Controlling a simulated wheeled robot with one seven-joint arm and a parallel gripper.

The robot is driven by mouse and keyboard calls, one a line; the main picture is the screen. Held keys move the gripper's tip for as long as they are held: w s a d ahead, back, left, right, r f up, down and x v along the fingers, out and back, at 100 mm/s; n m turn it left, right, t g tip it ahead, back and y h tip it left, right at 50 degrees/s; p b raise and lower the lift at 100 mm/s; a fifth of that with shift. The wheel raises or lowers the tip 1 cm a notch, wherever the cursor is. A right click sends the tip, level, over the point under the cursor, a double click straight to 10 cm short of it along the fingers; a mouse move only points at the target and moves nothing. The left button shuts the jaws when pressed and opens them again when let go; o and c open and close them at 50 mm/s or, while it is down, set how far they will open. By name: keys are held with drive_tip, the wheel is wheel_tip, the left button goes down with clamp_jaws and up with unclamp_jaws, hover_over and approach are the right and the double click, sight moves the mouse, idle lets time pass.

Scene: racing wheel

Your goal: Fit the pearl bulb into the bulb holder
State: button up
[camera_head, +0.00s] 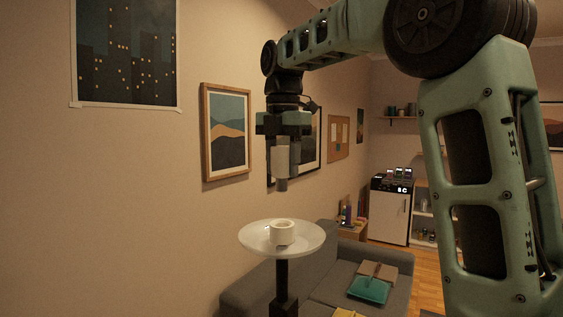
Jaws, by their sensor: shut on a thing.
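My gripper (282,150) points straight down and is shut on the pearl bulb (282,163), a pale upright piece with a darker grey lower end. Its upper part is partly hidden by the jaws. The bulb holder (282,233) is a short white cup-like ring on a round white plate (252,235). My gripper and the bulb hang above the holder, with a clear gap between them. In this view the bulb lines up nearly straight over the holder. The inside of the holder is mostly hidden.
The plate sits on a dark post (282,274). A grey sofa (325,288) with cushions stands behind and below it. A wall with framed pictures (226,130) is behind my gripper. A white cabinet (390,213) and shelves are farther back. The space around the plate is open.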

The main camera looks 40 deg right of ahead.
sight(283, 188)
drive_tip(key=shift+d+f+b, duration=0.1)
drive_tip(key=shift+f+b, duration=1.7)
drive_tip(key=shift+f, duration=1.15)
drive_tip(key=shift+p, duration=0.55)
drive_tip(key=shift+f+b, duration=1.25)
drive_tip(key=shift+f, duration=0.6)
drive_tip(key=o, duration=1)
drive_tip(key=shift+o, duration=0.2)
drive_tip(key=shift+r, duration=0.1)
wheel_tip(283, 188, up, 17)
drive_tip(key=shift+r, duration=0.15)
